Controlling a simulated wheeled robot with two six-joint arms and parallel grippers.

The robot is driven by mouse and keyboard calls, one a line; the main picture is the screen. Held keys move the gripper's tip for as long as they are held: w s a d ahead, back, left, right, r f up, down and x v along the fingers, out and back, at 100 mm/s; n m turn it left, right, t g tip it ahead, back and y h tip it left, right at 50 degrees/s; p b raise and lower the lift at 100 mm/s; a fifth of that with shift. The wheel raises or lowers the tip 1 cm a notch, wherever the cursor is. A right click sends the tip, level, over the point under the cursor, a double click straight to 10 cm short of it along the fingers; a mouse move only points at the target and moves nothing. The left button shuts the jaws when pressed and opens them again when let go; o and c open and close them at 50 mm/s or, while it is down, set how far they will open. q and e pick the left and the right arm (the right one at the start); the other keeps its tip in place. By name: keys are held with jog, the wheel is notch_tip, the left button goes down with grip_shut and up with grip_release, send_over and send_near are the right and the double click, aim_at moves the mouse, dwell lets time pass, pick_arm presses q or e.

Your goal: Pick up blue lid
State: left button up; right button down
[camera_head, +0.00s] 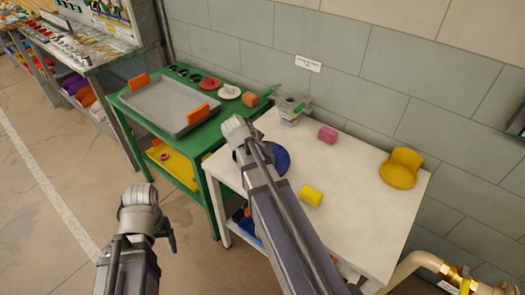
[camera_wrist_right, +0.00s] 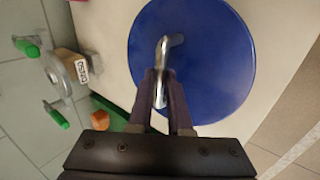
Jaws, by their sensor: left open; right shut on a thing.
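The blue lid (camera_head: 281,160) is a round disc at the left end of the white table, partly hidden behind my right arm in the head view. In the right wrist view the lid (camera_wrist_right: 215,50) shows nearly whole, with a bent metal handle (camera_wrist_right: 163,55) on top. My right gripper (camera_wrist_right: 161,92) is shut on this handle. I cannot tell whether the lid touches the table. My left gripper (camera_head: 168,236) is low at the left, open and over the floor, away from the lid; only a small part of it shows.
A green table (camera_head: 219,122) with a grey tray (camera_head: 170,104) stands to the left.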

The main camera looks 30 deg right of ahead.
notch_tip(320, 180, up, 8)
jog(key=p, duration=0.7)
